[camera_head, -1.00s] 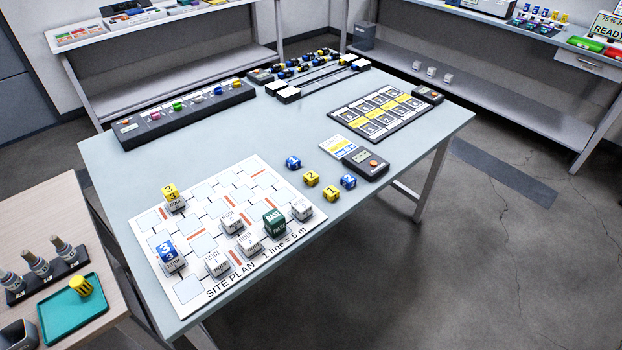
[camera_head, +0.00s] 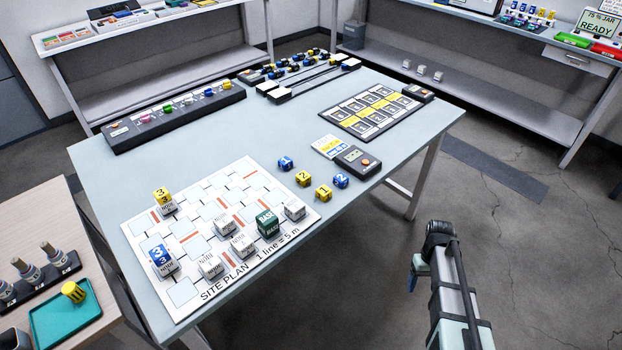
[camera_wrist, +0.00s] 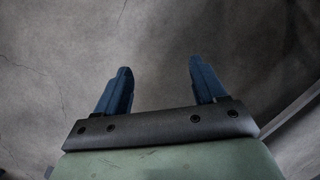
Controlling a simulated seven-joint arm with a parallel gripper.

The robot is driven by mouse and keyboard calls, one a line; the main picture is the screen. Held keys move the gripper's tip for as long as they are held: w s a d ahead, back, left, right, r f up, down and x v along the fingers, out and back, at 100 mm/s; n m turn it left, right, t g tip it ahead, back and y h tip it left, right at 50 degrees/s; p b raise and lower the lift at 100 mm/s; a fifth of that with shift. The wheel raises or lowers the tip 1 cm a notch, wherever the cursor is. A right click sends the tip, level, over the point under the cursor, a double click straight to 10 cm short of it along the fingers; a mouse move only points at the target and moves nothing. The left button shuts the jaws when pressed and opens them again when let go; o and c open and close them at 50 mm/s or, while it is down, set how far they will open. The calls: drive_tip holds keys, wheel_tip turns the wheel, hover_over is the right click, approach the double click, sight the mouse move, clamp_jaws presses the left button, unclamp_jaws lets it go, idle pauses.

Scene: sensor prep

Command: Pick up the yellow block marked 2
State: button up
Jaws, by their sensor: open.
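The yellow block marked 2 (camera_head: 303,179) sits on the grey-blue table, right of the site plan board. A blue block (camera_head: 286,163) lies behind it to the left. A yellow block marked 1 (camera_head: 323,193) and a blue block marked 2 (camera_head: 341,181) lie to its right and nearer the front edge. My gripper (camera_head: 413,275) is off the table's front right side, over the floor and well apart from the blocks. In the wrist view my gripper (camera_wrist: 160,88) has its two blue fingers spread, with only floor between them.
The site plan board (camera_head: 205,215) holds several node blocks and a green base block (camera_head: 267,223). A dark handheld device (camera_head: 357,161) lies close behind the loose blocks. A slotted panel (camera_head: 375,113) is at the back right. The table's right front edge is clear.

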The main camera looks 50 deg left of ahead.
drive_tip(key=s+a+r+n, duration=0.1)
drive_tip(key=a+r+n, duration=0.1)
drive_tip(key=a+r, duration=0.7)
drive_tip(key=s+a+r+n+t, duration=0.1)
drive_tip(key=a+r+n, duration=0.1)
drive_tip(key=a+r, duration=0.7)
drive_tip(key=s+a+r+n+t+y, duration=0.1)
drive_tip(key=a+r+n, duration=0.1)
drive_tip(key=a+r, duration=0.7)
drive_tip(key=shift+a+n, duration=0.3)
drive_tip(key=shift+a, duration=3.7)
wheel_tip(320, 180, up, 8)
drive_tip(key=n+y, duration=0.1)
drive_tip(key=n, duration=0.1)
hover_over(303, 175)
drive_tip(key=shift+t, duration=0.3)
wheel_tip(303, 175, down, 14)
drive_tip(key=shift+r, duration=0.2)
drive_tip(key=c, duration=1.1)
drive_tip(key=shift+r, duration=0.1)
drive_tip(key=shift+c, duration=0.2)
